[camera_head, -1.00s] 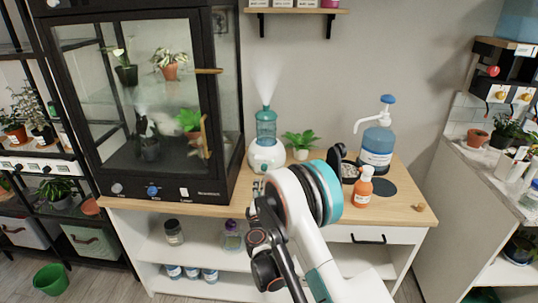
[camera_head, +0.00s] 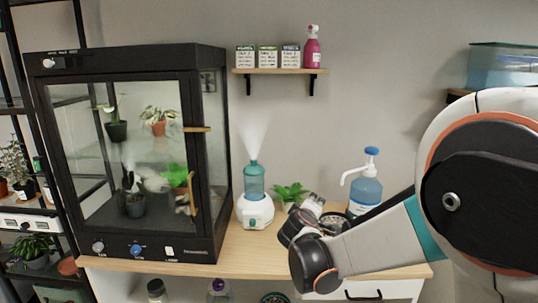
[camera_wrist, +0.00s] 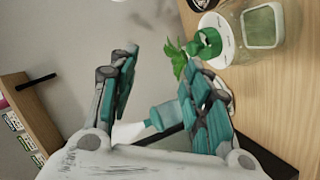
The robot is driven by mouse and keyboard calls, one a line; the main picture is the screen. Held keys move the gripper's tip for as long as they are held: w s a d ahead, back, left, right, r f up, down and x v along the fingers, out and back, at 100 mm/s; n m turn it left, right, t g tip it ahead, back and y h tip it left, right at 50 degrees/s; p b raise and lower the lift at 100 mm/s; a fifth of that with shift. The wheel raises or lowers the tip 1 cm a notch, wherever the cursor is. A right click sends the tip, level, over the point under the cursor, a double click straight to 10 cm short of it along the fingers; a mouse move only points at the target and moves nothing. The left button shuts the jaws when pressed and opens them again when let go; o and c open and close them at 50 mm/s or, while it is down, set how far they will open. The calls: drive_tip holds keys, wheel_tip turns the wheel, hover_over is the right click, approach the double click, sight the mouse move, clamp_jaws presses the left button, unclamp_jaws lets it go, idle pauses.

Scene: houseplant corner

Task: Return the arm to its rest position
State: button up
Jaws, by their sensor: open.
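My arm fills the right side of the head view, with a large joint close to the camera and the forearm reaching left over the wooden counter (camera_head: 105,264). My gripper (camera_wrist: 160,65) has its two teal-padded fingers spread apart in the wrist view, with nothing held between them. In the head view the wrist end of the arm is above the counter's front, right of the humidifier (camera_head: 254,212); the fingers are hard to make out there. A small green plant (camera_wrist: 180,57) shows behind the fingers in the wrist view.
A glass plant cabinet (camera_head: 218,150) stands at the left of the counter. A pump bottle (camera_head: 365,190) stands behind my forearm, partly hidden. A wall shelf (camera_head: 280,71) holds several packets and a pink bottle (camera_head: 312,48). The fish tank (camera_head: 503,66) is behind my arm's upper joint.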

drive_tip(key=s+d+r+m+g+y, duration=0.15)
drive_tip(key=s+d+m, duration=0.25)
drive_tip(key=s, duration=0.9)
drive_tip(key=s+d+r+m+g, duration=0.25)
drive_tip(key=s+d, duration=0.25)
drive_tip(key=s, duration=0.9)
drive_tip(key=s+a+f+m+g+y, duration=0.2)
drive_tip(key=s+f+m, duration=0.1)
drive_tip(key=s, duration=0.8)
drive_tip(key=shift+s+f, duration=0.15)
drive_tip(key=shift+f, duration=0.35)
drive_tip(key=shift+y, duration=0.25)
